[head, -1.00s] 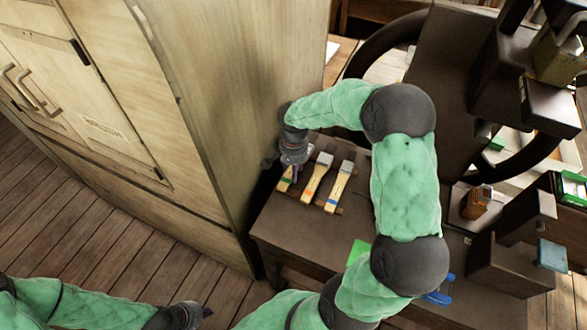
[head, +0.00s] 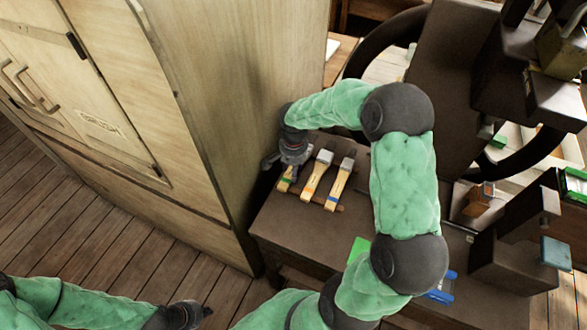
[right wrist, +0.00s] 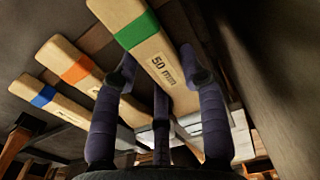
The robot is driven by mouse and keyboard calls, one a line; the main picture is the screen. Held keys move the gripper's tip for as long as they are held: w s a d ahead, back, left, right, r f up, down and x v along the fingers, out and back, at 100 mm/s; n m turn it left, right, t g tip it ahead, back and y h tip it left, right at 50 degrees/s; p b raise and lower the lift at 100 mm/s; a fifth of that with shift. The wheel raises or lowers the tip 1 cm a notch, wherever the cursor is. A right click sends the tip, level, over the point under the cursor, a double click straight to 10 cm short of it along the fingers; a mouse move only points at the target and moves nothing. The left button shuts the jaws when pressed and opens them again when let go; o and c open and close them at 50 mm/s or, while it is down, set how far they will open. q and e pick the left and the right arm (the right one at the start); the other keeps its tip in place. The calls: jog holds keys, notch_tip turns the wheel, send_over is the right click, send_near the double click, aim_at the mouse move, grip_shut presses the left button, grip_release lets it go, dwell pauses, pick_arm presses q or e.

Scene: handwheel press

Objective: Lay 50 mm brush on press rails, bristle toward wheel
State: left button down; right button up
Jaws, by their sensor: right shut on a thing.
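The 50 mm brush (right wrist: 158,62) has a pale wooden handle with a green band and a "50 mm" label. My right gripper (right wrist: 165,85) is shut on its handle, with fingers at both sides. In the head view the right gripper (head: 292,163) is at the left end of the brush row, and the green-banded handle end (head: 284,185) shows below it. Its bristles are hidden there. The dark handwheel (head: 365,55) stands behind the bench beside the press body (head: 433,85). I cannot make out the rails. My left gripper (head: 190,314) is low over the floor; its fingers are unclear.
An orange-banded brush (head: 314,178) and a blue-banded brush (head: 338,187) lie on the dark bench (head: 285,222) just right of the held one. A tall wooden cabinet (head: 215,110) stands close at the left. My right arm crosses the bench. A green item (head: 358,250) lies near the front.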

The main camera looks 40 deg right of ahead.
jog(key=shift+f, duration=0.15)
jog(key=o, duration=1.3)
notch_tip(320, 180, up, 12)
